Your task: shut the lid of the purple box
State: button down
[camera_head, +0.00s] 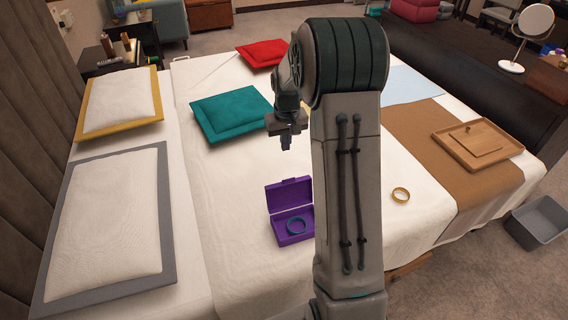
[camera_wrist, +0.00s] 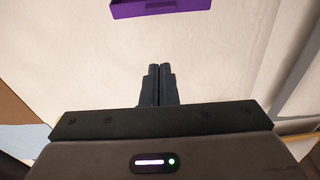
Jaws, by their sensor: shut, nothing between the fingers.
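The purple box (camera_head: 286,238) stands on the white bed with its lid (camera_head: 288,195) raised and open at the back. A blue ring (camera_head: 296,225) lies inside the box. My arm hides the box's right edge in the head view. My gripper (camera_head: 287,145) hangs above the bed, higher in the picture than the box and apart from it. In the wrist view, my gripper (camera_wrist: 160,72) has its fingers together with nothing between them. Part of the purple box (camera_wrist: 160,7) shows at the top edge there, ahead of the fingertips.
A gold ring (camera_head: 401,194) lies on the bed to the right of the box. A wooden tray (camera_head: 456,158) rests on the brown runner (camera_head: 415,140). A teal cushion (camera_head: 231,113) and a red cushion (camera_head: 262,54) lie farther back. White sheet left of the box is clear.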

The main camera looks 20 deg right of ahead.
jog(key=s+f, duration=0.3)
jog(key=f, duration=0.6)
jog(key=shift+a+b, duration=0.25)
jog(key=shift+b, duration=0.05)
